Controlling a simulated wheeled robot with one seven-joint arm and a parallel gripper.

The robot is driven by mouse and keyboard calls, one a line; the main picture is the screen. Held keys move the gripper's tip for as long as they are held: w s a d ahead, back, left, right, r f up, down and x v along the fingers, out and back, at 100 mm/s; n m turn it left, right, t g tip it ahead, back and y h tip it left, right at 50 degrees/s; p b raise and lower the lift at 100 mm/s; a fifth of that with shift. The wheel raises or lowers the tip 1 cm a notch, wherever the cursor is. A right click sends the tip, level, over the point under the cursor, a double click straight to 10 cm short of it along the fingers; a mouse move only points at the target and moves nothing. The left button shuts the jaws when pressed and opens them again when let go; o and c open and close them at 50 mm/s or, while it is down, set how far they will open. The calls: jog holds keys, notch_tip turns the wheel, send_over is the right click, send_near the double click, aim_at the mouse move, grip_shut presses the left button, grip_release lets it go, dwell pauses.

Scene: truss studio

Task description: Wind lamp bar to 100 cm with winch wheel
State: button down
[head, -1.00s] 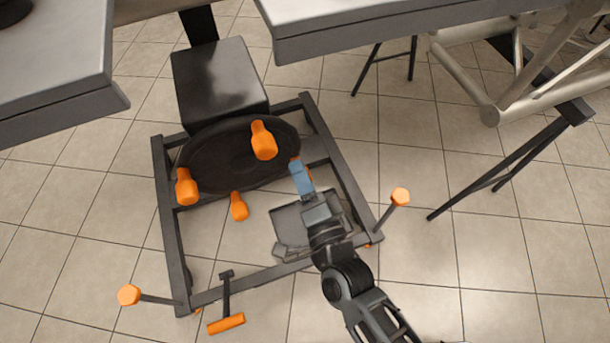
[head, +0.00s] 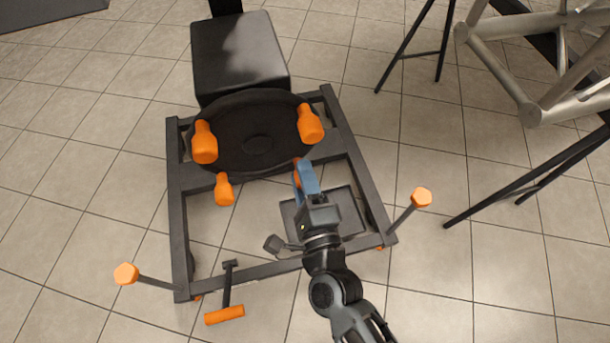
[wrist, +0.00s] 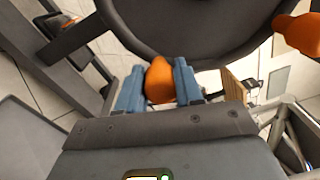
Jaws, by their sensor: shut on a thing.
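The winch wheel (head: 258,116) is a dark round disc with orange knobs, set in a dark floor frame. Two large knobs (head: 310,125) (head: 204,143) show at its right and left, and a smaller one (head: 224,190) at its lower left. My gripper (head: 303,180) is at the wheel's lower right. In the wrist view, my gripper's blue fingers (wrist: 159,88) are shut on an orange knob (wrist: 160,78) at the wheel's rim; this knob is mostly hidden in the head view. I cannot make out the lamp bar or a height reading.
A black box (head: 240,55) stands behind the wheel. Orange-capped posts (head: 126,274) (head: 421,197) stick out at the frame's front corners, with an orange-ended handle (head: 224,315) at the front. A grey truss (head: 530,110) and black stand legs are at right. Tiled floor is clear at left.

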jog(key=shift+s+a+f, duration=0.15)
jog(key=shift+f, duration=0.15)
jog(key=c, duration=1.1)
grip_release()
jog(key=o, duration=0.4)
jog(key=shift+r, duration=0.2)
jog(key=shift+c, duration=0.2)
jog(key=v, duration=0.7)
jog(key=shift+s, duration=0.35)
